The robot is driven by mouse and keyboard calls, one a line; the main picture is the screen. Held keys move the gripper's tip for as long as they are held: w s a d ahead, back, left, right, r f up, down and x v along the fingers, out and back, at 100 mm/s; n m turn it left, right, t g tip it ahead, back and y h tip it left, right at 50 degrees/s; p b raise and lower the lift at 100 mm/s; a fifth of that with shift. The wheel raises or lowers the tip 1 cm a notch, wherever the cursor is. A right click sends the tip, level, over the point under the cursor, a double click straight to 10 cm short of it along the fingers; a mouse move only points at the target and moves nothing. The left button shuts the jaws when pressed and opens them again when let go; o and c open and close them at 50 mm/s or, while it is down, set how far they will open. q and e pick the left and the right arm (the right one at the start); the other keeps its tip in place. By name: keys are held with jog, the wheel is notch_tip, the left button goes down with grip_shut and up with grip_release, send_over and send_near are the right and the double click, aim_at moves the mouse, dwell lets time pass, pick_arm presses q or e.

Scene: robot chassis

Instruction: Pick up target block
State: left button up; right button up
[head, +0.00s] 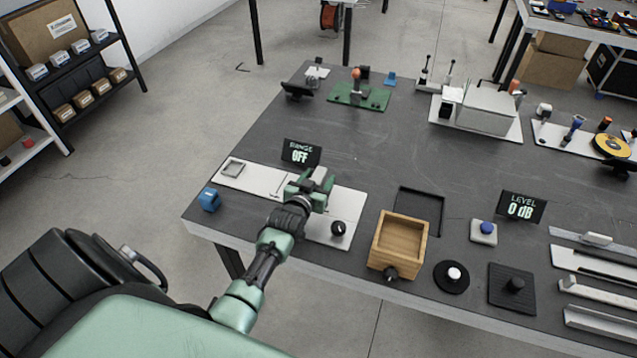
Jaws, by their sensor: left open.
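A blue block (209,199) with a pale mark on its front stands at the left front edge of the dark table, just left of a white panel (255,178). The frame does not label it as the target. My left gripper (318,181) is above the middle of the white panel, to the right of the blue block and apart from it. It is open, and I see nothing held in it. It hides part of the panel. My right gripper is not in view.
A square frame (233,168) and a black knob (338,228) are on the white panel. A "RANGE OFF" display (301,153) stands behind it. A wooden box (400,242) stands to the right.

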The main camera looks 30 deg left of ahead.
aim_at(319, 175)
pick_arm(q)
grip_shut()
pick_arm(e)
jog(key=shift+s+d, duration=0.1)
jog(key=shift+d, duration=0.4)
pick_arm(q)
jog(key=shift+r, duration=0.1)
notch_tip(319, 175, up, 20)
jog(key=b, duration=1.1)
jog(key=f, duration=1.3)
jog(key=f+b, duration=0.1)
jog(key=f, duration=0.5)
jog(key=shift+s+f, duration=0.3)
jog(key=shift+f, duration=0.1)
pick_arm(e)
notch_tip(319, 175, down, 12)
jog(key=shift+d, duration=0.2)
